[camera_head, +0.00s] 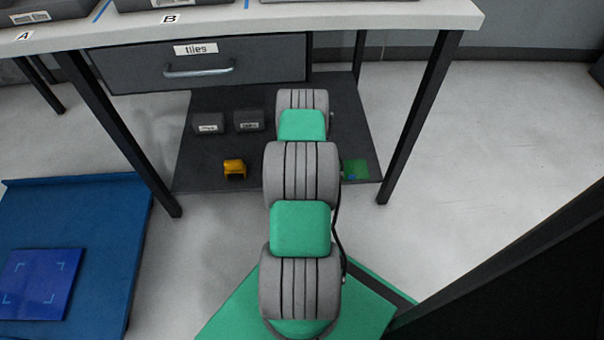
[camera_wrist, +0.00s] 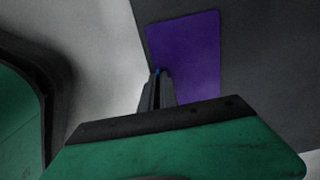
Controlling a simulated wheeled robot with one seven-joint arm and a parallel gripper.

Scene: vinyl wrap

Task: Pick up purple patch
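The purple patch (camera_wrist: 190,55) is a flat rectangle with rounded corners in the wrist view. It appears against a dark surface, close to that surface's left edge. My gripper (camera_wrist: 157,75) reaches up from below, its narrow dark fingers overlapping the lower left part of the patch. The fingers look close together, but I cannot tell whether the patch is between them or behind them. The lower part of the patch is hidden by my gripper. In the head view my arm hides the gripper, and no purple patch shows.
The dark low shelf (camera_head: 205,165) under the workbench (camera_head: 350,17) holds two grey bins (camera_head: 229,122), a yellow object (camera_head: 235,169) and a small green flat thing (camera_head: 355,169). Table legs (camera_head: 420,115) flank it. A blue platform (camera_head: 95,205) lies left; floor at right (camera_head: 500,150) is clear.

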